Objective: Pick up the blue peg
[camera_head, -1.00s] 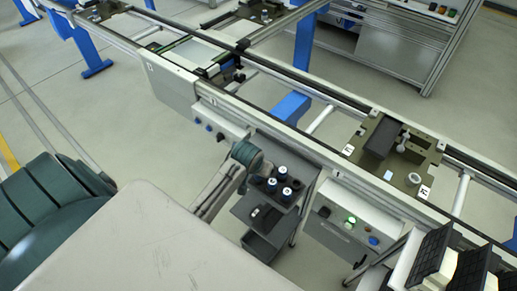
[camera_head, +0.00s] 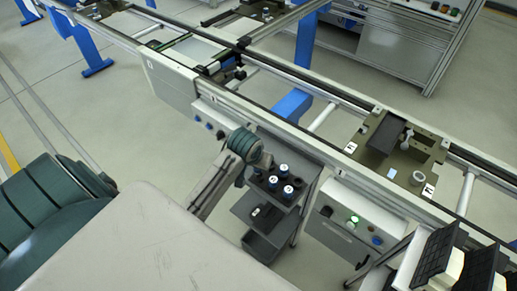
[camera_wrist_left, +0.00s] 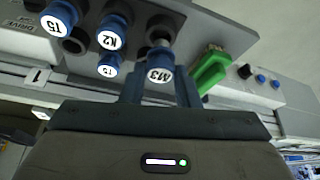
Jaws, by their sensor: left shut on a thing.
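In the left wrist view, my left gripper (camera_wrist_left: 160,92) is shut on a blue peg with a round white M3 label (camera_wrist_left: 160,75). The peg's shaft points toward a dark hole in the grey tray (camera_wrist_left: 225,30); I cannot tell whether its end is still in the hole. Other blue-capped pegs stand beside it: T5 (camera_wrist_left: 52,26), K2 (camera_wrist_left: 110,38) and a smaller-looking one (camera_wrist_left: 108,70). In the head view, my left gripper (camera_head: 265,163) is at the peg tray on the cart (camera_head: 308,178), and its fingers are hardly visible. My right gripper is not in view.
The conveyor rail (camera_head: 330,150) runs just behind the cart. A pallet with a dark block (camera_head: 385,134) sits on it at right. A green clip-like part (camera_wrist_left: 211,72) is close right of the gripper in the wrist view. Black racks (camera_head: 440,255) stand at lower right.

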